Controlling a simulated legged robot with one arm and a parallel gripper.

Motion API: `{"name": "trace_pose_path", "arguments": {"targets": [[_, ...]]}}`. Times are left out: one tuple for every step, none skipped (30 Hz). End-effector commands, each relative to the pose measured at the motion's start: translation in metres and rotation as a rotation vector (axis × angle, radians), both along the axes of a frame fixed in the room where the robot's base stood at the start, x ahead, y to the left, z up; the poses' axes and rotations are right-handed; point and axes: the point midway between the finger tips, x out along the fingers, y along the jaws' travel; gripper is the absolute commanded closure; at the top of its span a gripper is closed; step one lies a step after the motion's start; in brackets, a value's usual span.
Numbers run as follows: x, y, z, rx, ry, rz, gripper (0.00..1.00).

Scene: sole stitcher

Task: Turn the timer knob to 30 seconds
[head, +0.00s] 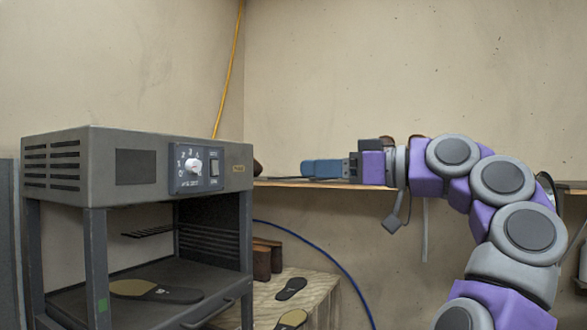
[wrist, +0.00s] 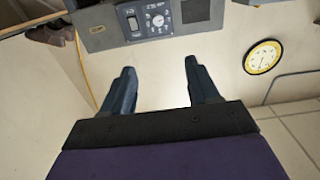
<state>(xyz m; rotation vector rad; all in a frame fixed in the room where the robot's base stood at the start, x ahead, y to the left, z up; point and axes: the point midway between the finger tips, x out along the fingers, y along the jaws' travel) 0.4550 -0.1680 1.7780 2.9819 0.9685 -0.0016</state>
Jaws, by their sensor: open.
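The timer knob (head: 194,165) is a white dial on the control panel (head: 183,184) of a grey machine, with numbers around it. The knob also shows in the wrist view (wrist: 158,20), upside down near the top edge. Its exact setting is too small to read. My gripper (head: 306,168) is to the right of the panel in the head view, apart from it and pointing left. In the wrist view, my gripper (wrist: 160,75) has its two blue fingers spread apart with nothing between them. A switch (head: 214,167) sits to the right of the knob.
The grey machine (head: 130,145) has an open lower bay with a sole (head: 155,291) on its tray. A wall shelf (head: 330,184) runs behind my gripper. A low wooden table (head: 318,285) stands at the right of the machine. A wall clock (wrist: 263,57) shows in the wrist view.

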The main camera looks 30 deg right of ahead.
Motion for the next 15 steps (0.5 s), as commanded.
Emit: {"name": "trace_pose_path", "arguments": {"targets": [[-0.011, -0.006, 0.002, 0.000, -0.004, 0.000, 0.40], [-0.015, -0.010, 0.003, 0.000, -0.004, 0.000, 0.40], [-0.021, -0.015, 0.003, 0.001, -0.003, -0.001, 0.40], [-0.025, -0.018, 0.002, 0.002, -0.002, -0.001, 0.40], [-0.029, -0.021, 0.002, 0.003, -0.002, 0.000, 0.40], [-0.033, -0.025, 0.002, 0.003, -0.001, 0.000, 0.40], [-0.036, -0.028, 0.001, 0.003, 0.000, 0.000, 0.40], [-0.039, -0.030, 0.001, 0.001, 0.000, 0.000, 0.40], [-0.042, -0.032, 0.001, 0.001, 0.001, 0.001, 0.40], [-0.044, -0.033, 0.001, 0.001, 0.001, 0.001, 0.40], [-0.046, -0.034, 0.001, 0.000, 0.001, 0.001, 0.40], [-0.048, -0.035, 0.000, 0.000, 0.002, 0.002, 0.40], [-0.049, -0.036, 0.000, 0.000, 0.002, 0.002, 0.40], [-0.050, -0.036, 0.000, 0.000, 0.002, 0.002, 0.40], [-0.051, -0.037, 0.000, -0.001, 0.002, 0.002, 0.40]]}}
